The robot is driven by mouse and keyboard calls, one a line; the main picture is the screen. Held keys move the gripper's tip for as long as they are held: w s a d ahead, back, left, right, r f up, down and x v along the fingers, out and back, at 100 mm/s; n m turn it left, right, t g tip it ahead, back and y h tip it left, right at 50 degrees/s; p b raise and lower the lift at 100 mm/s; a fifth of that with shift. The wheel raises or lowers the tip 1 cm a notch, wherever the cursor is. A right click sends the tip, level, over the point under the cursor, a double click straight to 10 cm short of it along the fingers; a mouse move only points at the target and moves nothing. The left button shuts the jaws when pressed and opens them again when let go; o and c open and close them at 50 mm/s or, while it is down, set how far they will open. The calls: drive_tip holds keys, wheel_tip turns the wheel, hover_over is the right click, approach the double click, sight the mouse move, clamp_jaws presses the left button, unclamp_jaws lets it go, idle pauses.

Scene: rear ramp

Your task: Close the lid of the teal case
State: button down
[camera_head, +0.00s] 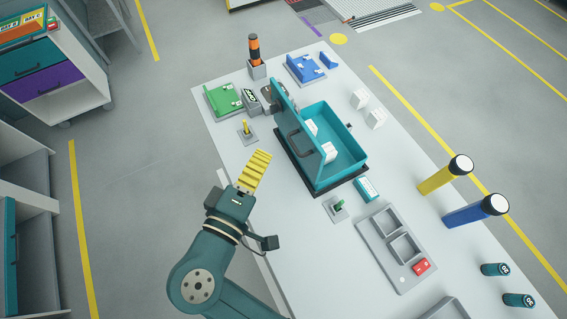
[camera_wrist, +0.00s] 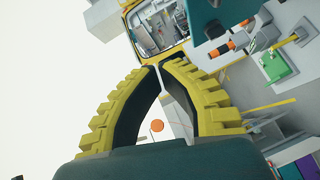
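The teal case (camera_head: 348,166) sits on a dark base on the white table, with small white items inside. Its lid (camera_head: 284,108) stands open, roughly upright along the left side, with a dark handle (camera_head: 300,144) on its outer face. My gripper (camera_head: 264,154) is left of the lid, apart from it, with yellow ribbed fingers. In the wrist view the fingertips (camera_wrist: 161,64) come together with a gap between the fingers farther back, and nothing is held. A dark teal piece (camera_wrist: 215,18) at the top of that view may be part of the lid.
On the table (camera_head: 285,215), a green tray (camera_head: 222,98), a lever with a yellow handle (camera_head: 246,130) and an orange-black tool (camera_head: 254,50) stand behind. A small green-tipped lever (camera_head: 337,208) and a grey tray (camera_head: 376,239) are to the front right.

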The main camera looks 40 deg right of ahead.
drive_tip(key=a+f+n+t+b, duration=0.1)
drive_tip(key=a+f+n+b, duration=0.2)
drive_tip(key=f, duration=0.7)
drive_tip(key=m, duration=0.1)
approach(290, 134)
drive_tip(key=w+x, duration=0.1)
drive_tip(key=x, duration=0.3)
drive_tip(key=shift+s+d+p, duration=0.25)
drive_tip(key=shift+d+p, duration=0.1)
drive_tip(key=shift+d, duration=0.1)
drive_tip(key=shift+r, duration=0.1)
drive_tip(key=shift+s+d+r+y+p, duration=0.15)
drive_tip(key=shift+d+r+y+p, duration=0.2)
drive_tip(key=shift+d+p, duration=0.3)
